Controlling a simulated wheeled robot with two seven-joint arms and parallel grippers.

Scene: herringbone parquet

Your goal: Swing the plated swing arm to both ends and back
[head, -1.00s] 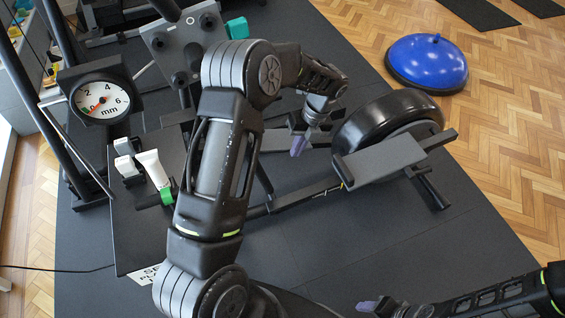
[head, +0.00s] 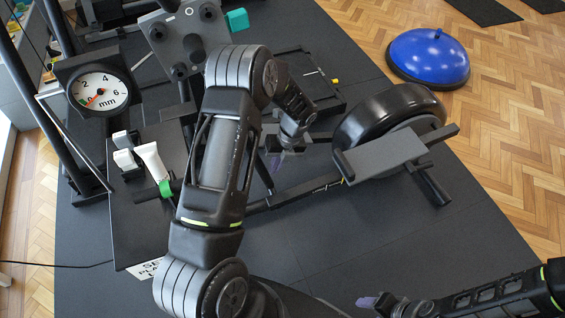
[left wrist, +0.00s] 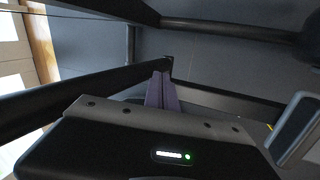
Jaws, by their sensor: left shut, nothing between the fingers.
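The swing arm's dark bar (head: 300,193) runs low from behind my left forearm to the right. At its right end are a thick black round plate (head: 372,118) and a flat grey pad (head: 383,155). A black handle (head: 432,188) sticks out below the pad. My left gripper (head: 277,162) is shut and empty, left of the plate and above the bar's far side. In the left wrist view, its purple fingertips (left wrist: 162,90) are together beside a dark bar (left wrist: 80,95); I cannot tell if they touch it. My right gripper (head: 370,302) is at the bottom edge; its jaw state is unclear.
A dial gauge (head: 101,93) marked in mm stands at the left. A dark panel (head: 140,225) beside it carries white parts and a green-banded one. A blue balance dome (head: 428,57) sits at the upper right. Dark matting (head: 400,260) in front is clear.

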